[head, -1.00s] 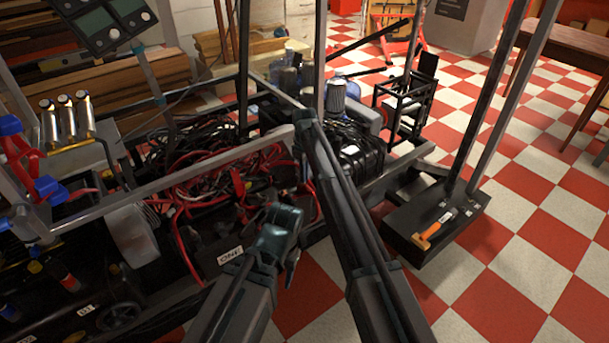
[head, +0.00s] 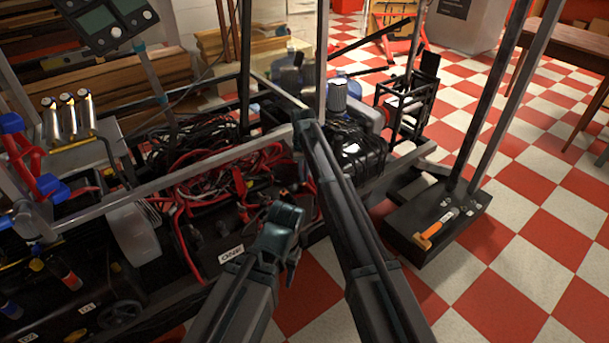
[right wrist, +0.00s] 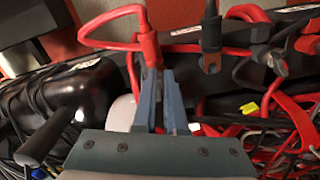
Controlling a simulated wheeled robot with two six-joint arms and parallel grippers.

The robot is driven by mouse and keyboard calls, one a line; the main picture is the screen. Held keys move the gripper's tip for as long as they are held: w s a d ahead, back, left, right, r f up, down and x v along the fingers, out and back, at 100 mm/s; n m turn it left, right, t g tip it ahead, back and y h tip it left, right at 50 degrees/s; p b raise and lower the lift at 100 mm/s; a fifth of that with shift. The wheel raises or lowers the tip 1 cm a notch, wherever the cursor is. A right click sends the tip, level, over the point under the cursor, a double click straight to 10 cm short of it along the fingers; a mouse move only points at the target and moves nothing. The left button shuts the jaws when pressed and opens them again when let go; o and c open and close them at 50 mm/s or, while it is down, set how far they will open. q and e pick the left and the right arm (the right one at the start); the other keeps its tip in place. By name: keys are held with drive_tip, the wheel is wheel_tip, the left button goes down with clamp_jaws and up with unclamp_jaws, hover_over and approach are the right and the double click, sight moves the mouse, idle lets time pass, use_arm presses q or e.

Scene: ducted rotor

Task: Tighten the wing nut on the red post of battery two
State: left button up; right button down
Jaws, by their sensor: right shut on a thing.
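My right gripper (head: 308,184) is over the right end of the battery row, partly hidden by my right arm. In the right wrist view my right gripper (right wrist: 164,72) has its fingers close together at the end of a red cable boot (right wrist: 147,45). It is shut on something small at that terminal. The wing nut and post are hidden between the fingertips. The black battery under the cables is partly seen, and its number is not readable there. A battery label (head: 231,253) to the left seems to read ONE. My left gripper (head: 281,228) hangs nearer; its jaws are unclear.
Red cables (head: 225,165) lie tangled behind the terminals. More cable clamps (right wrist: 211,40) sit beside the held terminal. A metal frame rail (head: 200,165) crosses the left side.

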drive_tip(key=m, duration=0.3)
drive_tip(key=shift+a+m, duration=0.3)
drive_tip(key=shift+m, duration=0.1)
drive_tip(key=m, duration=0.3)
drive_tip(key=shift+a+m, duration=0.25)
drive_tip(key=shift+m, duration=0.05)
drive_tip(key=m, duration=0.3)
drive_tip(key=shift+w+a+m, duration=0.2)
drive_tip(key=shift+a+m, duration=0.05)
drive_tip(key=shift+m, duration=0.05)
drive_tip(key=shift+w+a+m, duration=0.15)
drive_tip(key=shift+m, duration=1.65)
drive_tip(key=c, duration=1)
unclamp_jaws()
drive_tip(key=shift+o, duration=0.2)
